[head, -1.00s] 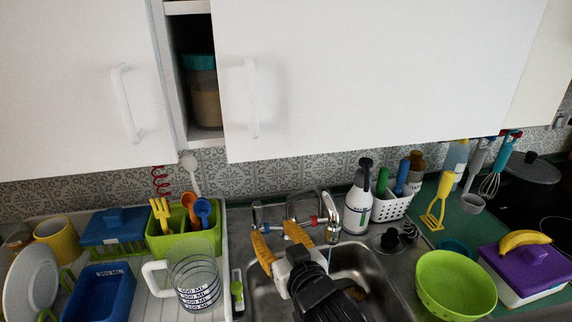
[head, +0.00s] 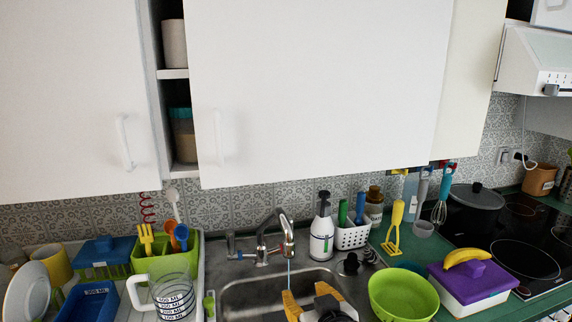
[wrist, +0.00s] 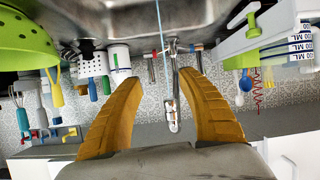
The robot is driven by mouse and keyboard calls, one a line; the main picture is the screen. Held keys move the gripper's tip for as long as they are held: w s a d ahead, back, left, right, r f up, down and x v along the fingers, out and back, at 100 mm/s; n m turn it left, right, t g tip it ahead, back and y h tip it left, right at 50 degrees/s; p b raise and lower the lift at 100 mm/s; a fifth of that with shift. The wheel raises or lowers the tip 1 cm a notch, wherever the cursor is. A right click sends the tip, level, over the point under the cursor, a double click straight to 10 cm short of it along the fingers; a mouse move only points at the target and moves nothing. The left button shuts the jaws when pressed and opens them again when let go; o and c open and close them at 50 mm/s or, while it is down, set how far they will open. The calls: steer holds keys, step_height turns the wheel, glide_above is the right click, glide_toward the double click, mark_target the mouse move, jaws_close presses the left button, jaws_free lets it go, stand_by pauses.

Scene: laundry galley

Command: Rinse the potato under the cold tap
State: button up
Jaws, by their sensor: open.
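My gripper (head: 308,298) is at the bottom of the head view, low in front of the tap, over the sink (head: 238,293). In the wrist view its two yellow fingers (wrist: 158,78) are spread wide with nothing between them. The chrome tap (head: 270,235) stands behind the sink, with a thin stream of water (head: 290,272) falling from its spout. In the upside-down wrist view the tap (wrist: 172,95) and the stream (wrist: 160,28) show between and beyond the fingers. I cannot make out the potato in either current view; much of the basin is cut off or hidden.
A green bowl (head: 403,297) stands right of the sink; a purple-lidded box (head: 470,280) with a banana (head: 467,257) is beyond it. A soap bottle (head: 321,228) and white basket (head: 352,236) stand behind. A measuring jug (head: 172,290) is at left. White cupboards (head: 310,90) hang above.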

steer(key=s+d+f+m+g+h, duration=0.1)
steer(key=s+d+m+g+h, duration=0.2)
steer(key=s+d, duration=0.9)
steer(key=d+g, duration=0.2)
steer(key=d, duration=0.1)
steer(key=shift+s+f, duration=0.15)
steer(key=shift+f, duration=0.05)
steer(key=shift+o, duration=0.6)
steer(key=shift+s+g, duration=0.3)
steer(key=o, duration=0.4)
